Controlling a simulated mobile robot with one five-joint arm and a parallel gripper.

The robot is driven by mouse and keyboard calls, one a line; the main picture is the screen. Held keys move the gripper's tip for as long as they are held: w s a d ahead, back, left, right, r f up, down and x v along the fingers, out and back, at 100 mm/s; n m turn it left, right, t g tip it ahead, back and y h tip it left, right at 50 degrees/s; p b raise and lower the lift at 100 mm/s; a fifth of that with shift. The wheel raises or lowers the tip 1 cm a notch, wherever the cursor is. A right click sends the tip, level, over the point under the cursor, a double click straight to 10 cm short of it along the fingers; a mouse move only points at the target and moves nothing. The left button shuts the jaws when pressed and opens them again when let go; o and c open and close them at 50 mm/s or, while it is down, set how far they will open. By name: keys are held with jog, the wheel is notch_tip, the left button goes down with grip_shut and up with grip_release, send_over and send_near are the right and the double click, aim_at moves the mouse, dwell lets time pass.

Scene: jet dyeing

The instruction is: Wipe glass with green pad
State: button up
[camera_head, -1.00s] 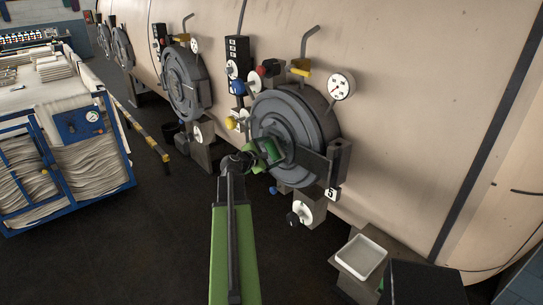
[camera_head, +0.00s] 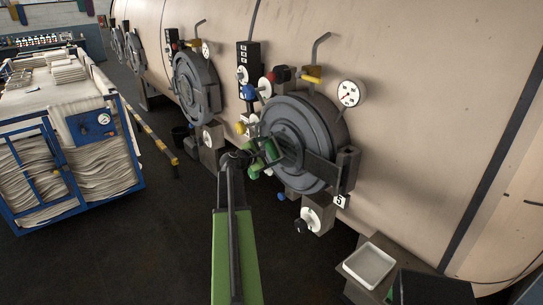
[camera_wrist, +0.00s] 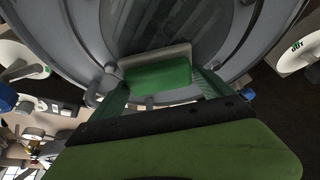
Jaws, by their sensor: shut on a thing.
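The green pad (camera_wrist: 158,77), with a pale layer along its far side, is held between the fingers of my gripper (camera_wrist: 160,92). The dark glass (camera_wrist: 152,25) is a pane in the round grey door, just beyond the pad in the wrist view. The pad hides its lower edge, and I cannot tell whether they touch. In the head view my gripper (camera_head: 266,157) is at the left side of the door (camera_head: 325,128) marked 5, in front of the glass (camera_head: 291,150).
A pressure gauge (camera_head: 350,93) and a yellow-handled fitting (camera_head: 312,78) sit above the door. Valves with coloured knobs (camera_head: 248,92) stand to its left. A white tray (camera_head: 369,265) is at lower right. A blue cart of fabric (camera_head: 106,120) stands left, with dark floor between.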

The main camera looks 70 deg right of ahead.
jog(key=shift+w+d, duration=0.25)
jog(key=shift+w, duration=0.1)
jog(key=shift+a, duration=0.1)
jog(key=shift+w+a, duration=0.5)
jog(key=shift+a, duration=0.35)
jog(key=shift+w+a, duration=0.55)
jog(key=shift+a, duration=0.25)
jog(key=shift+w+a, duration=0.5)
jog(key=shift+a, duration=0.35)
jog(key=w+a, duration=0.1)
jog(key=a, duration=0.1)
jog(key=shift+w+a, duration=0.3)
jog(key=shift+w, duration=0.05)
